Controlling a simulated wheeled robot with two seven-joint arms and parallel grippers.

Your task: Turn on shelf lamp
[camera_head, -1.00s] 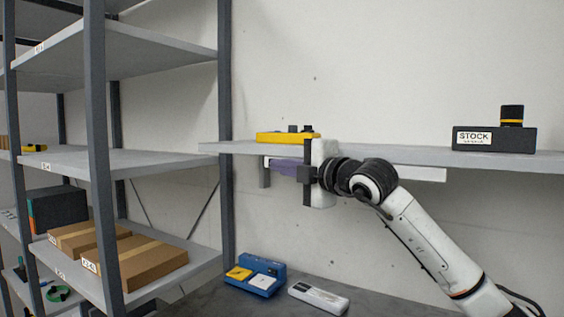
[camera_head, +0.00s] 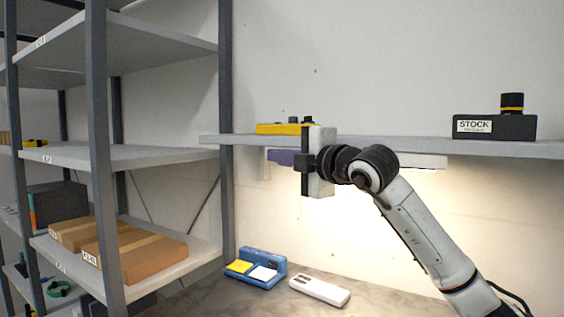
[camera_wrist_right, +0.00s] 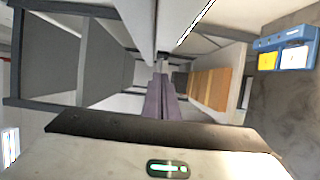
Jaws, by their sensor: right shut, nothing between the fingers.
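The shelf lamp is a long pale bar (camera_head: 428,162) fixed under the wall shelf (camera_head: 400,149). It is lit and throws warm light on the wall and the worktop. My right gripper (camera_head: 273,156) is at the left end of the lamp, just under the shelf, with its purple-grey fingers shut and empty. The fingers hide part of that end, so I cannot tell whether they touch a switch. My left gripper is out of view.
On the shelf are a yellow device (camera_head: 285,129) and a black STOCK box (camera_head: 494,127). A blue tray (camera_head: 257,268) and a white remote-like object (camera_head: 319,291) lie on the worktop (camera_head: 375,303). A grey rack with cartons (camera_head: 150,258) stands left.

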